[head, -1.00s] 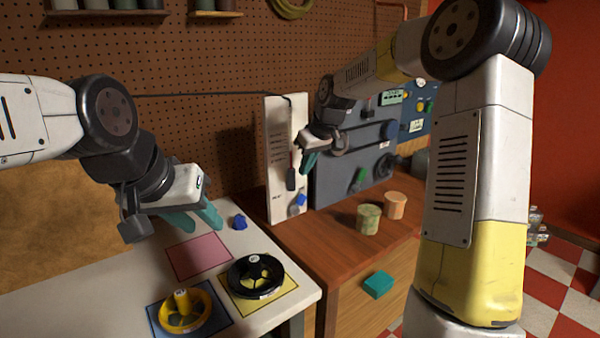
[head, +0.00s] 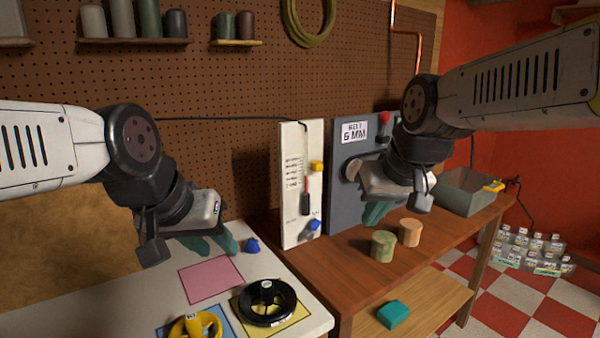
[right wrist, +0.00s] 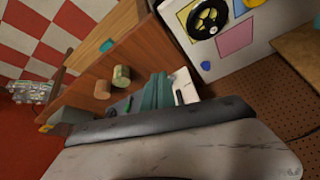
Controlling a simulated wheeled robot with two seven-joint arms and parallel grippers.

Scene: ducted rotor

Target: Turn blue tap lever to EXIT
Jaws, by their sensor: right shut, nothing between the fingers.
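The white panel (head: 290,180) stands upright at the back of the wooden bench. The blue tap lever (head: 314,225) is low on its right side, with small lettering too fine to read. A yellow tap (head: 317,166) sits higher on the same panel. My right gripper (head: 374,212) is shut and empty, in front of the grey panel, to the right of the blue lever and apart from it. Its teal fingers also show in the right wrist view (right wrist: 157,92); the lever cannot be made out there. My left gripper (head: 210,243) is open and empty above the white table.
Two round blocks, greenish (head: 383,246) and orange (head: 409,232), stand on the wooden bench (head: 345,275) below my right gripper. The grey panel (head: 345,190) adjoins the white one. A grey bin (head: 467,190) is at right. A blue knob (head: 252,245) lies on the white table.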

